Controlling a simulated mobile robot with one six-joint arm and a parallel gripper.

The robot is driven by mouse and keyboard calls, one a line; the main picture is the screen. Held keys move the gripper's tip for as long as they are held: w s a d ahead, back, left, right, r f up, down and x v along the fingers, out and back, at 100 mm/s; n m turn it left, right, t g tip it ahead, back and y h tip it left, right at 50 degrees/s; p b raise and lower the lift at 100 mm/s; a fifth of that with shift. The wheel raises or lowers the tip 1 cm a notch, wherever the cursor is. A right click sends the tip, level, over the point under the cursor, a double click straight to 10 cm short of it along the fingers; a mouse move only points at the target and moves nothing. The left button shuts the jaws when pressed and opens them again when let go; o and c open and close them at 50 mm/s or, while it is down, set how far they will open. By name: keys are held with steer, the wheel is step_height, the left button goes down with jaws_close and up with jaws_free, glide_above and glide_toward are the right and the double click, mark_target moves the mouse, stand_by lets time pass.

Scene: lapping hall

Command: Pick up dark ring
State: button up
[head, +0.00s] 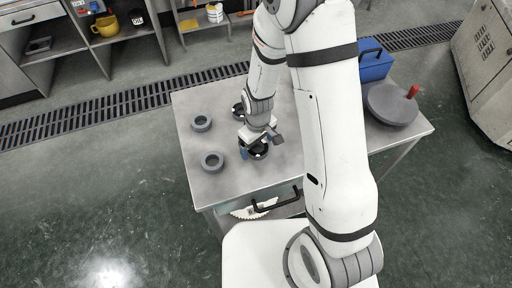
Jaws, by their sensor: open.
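One finger shows at the ring's left side; the gripper hides part of the ring. I cannot tell whether the fingers touch it. A second dark ring (238,109) lies farther back, partly hidden by my wrist. Two grey rings, one farther back (201,123) and one nearer (212,161), lie on the left part of the table.
The metal table (185,103) also bears a blue box (376,66) and a round grey disc (390,106) with a red knob at the right. A dark handle (277,203) sticks out at the table's front. Shelves (128,35) stand behind, across a floor grate.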

steer(key=shift+f, duration=0.35)
steer(key=c, duration=1.2)
steer(key=shift+r, duration=0.1)
